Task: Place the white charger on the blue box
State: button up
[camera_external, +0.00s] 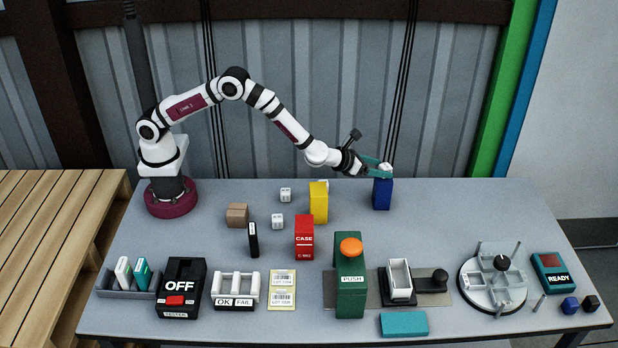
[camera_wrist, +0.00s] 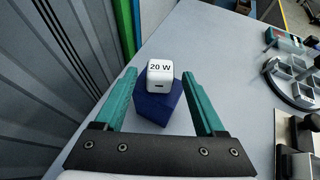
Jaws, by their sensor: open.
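The white charger (camera_wrist: 160,76), marked "20 W", sits on top of the blue box (camera_wrist: 157,106) in the wrist view. In the external view the charger (camera_external: 385,168) shows on the blue box (camera_external: 382,194), which stands upright near the back edge of the table. My gripper (camera_external: 382,166) is at the top of the box. In the wrist view its teal fingers (camera_wrist: 161,80) are apart, one on each side of the charger, with gaps between them and it. The box's underside is hidden.
A yellow box (camera_external: 319,203) and a red case box (camera_external: 304,238) stand left of the blue box. A green push-button station (camera_external: 350,275) stands in front. The table right of the blue box is clear up to the round fixture (camera_external: 492,280).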

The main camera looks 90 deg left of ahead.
jog(key=s+d+r+m+g+h, duration=0.1)
jog(key=s+d+r+m+h, duration=0.2)
jog(key=s+m, duration=0.45)
jog(key=s+d+r+m+g+h, duration=0.1)
jog(key=s+d+r+m+h, duration=0.1)
jog(key=s+r+m, duration=0.45)
jog(key=s+d+r+m+g+h, duration=0.1)
jog(key=s+d+r+m+h, duration=0.15)
jog(key=s+m, duration=0.6)
jog(key=s+a+f+m+g+y, duration=0.1)
jog(key=s+a+m+g, duration=0.3)
jog(key=s+m, duration=0.7)
jog(key=s+a+f+m+g+y, duration=0.1)
jog(key=s+a+m+g+y, duration=0.2)
jog(key=s+a+m, duration=0.6)
jog(key=s+m+g, duration=0.1)
jog(key=s+m, duration=0.2)
jog(key=s, duration=0.6)
jog(key=shift+s+g, duration=0.25)
jog(key=shift+g, duration=0.15)
